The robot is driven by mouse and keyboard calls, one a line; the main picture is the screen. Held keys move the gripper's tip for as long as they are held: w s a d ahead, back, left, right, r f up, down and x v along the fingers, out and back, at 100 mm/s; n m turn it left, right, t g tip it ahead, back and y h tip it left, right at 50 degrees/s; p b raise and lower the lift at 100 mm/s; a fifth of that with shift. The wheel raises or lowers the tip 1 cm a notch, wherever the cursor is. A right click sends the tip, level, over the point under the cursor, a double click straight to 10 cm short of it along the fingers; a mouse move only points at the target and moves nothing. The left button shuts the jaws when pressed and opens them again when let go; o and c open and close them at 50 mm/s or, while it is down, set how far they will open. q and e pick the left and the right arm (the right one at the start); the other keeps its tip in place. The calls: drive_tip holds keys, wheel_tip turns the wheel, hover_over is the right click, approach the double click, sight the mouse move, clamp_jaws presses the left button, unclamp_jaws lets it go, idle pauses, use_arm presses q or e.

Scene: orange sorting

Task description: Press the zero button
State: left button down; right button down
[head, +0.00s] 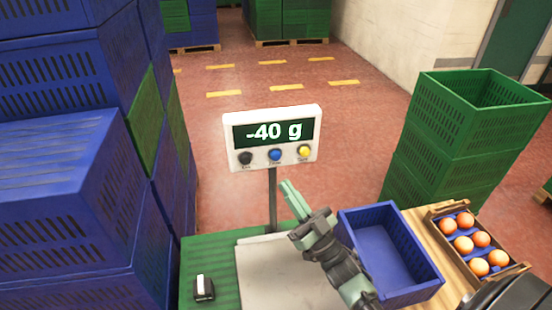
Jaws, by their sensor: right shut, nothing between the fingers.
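The scale's white display head (272,112) stands on a dark post and reads "-40 g". Under the screen are three buttons: a black button (246,158) on the left, a blue button (275,155) in the middle and a yellow button (304,151) on the right. Their labels are too small to read surely. My right gripper (287,186) is shut and empty, pointing up and left. In the picture its tips are below the blue and yellow buttons, apart from them. My left gripper is not in view.
The scale's pale plate (262,270) is bare on a green surface (205,252). A small black-and-white object (204,287) lies left of it. An empty blue crate (430,285) and a box of oranges (448,212) stand right. Stacked crates (60,215) rise at the left.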

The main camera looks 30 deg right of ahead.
sight(276, 156)
drive_tip(key=w+d+b, duration=0.2)
drive_tip(key=w+b, duration=0.1)
drive_tip(key=w, duration=0.4)
drive_tip(key=shift+w, duration=0.15)
idle(1.4)
drive_tip(key=shift+w, duration=0.1)
idle(0.4)
drive_tip(key=shift+w, duration=0.3)
drive_tip(key=shift+w+d+b, duration=0.2)
drive_tip(key=shift+w+b, duration=0.25)
drive_tip(key=shift+w, duration=0.1)
idle(0.7)
drive_tip(key=shift+s, duration=0.1)
drive_tip(key=shift+s+a+p, duration=0.25)
drive_tip(key=shift+s+p, duration=0.25)
drive_tip(key=shift+s, duration=0.4)
